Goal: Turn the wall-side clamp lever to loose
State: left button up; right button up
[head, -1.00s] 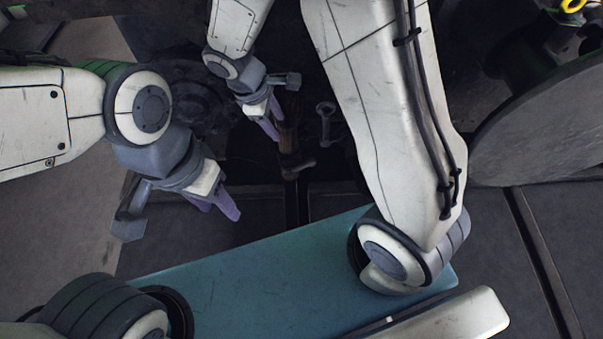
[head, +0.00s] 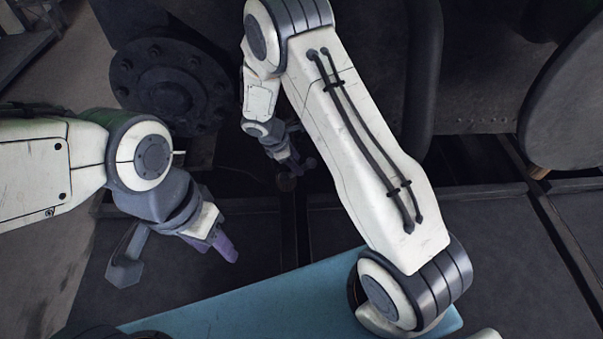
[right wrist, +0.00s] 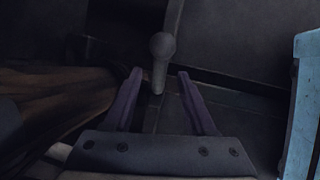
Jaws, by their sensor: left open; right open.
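A dark lever with a ball-shaped knob (right wrist: 162,46) stands in the middle of the right wrist view, its stem running down between the finger lines. I cannot tell whether it is the wall-side clamp lever. My right gripper (right wrist: 160,76) is open, with the purple fingers on either side of the stem and a visible gap to each. In the head view my right gripper (head: 291,160) is small, beside a dark rounded knob (head: 287,182) in shadow. My left gripper (head: 226,246) hangs open and empty at the left, away from the lever.
A brown wooden-looking piece (right wrist: 60,105) lies close left of my right gripper. A dark bolted round flange (head: 172,88) stands at the back left, and a large grey disc (head: 572,105) at the right. Dark floor plates (head: 490,235) are clear at right.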

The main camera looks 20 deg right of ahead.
aim_at(302, 168)
jog(key=b+x, duration=0.2)
jog(key=x, duration=0.3)
grip_shut()
dwell(1.4)
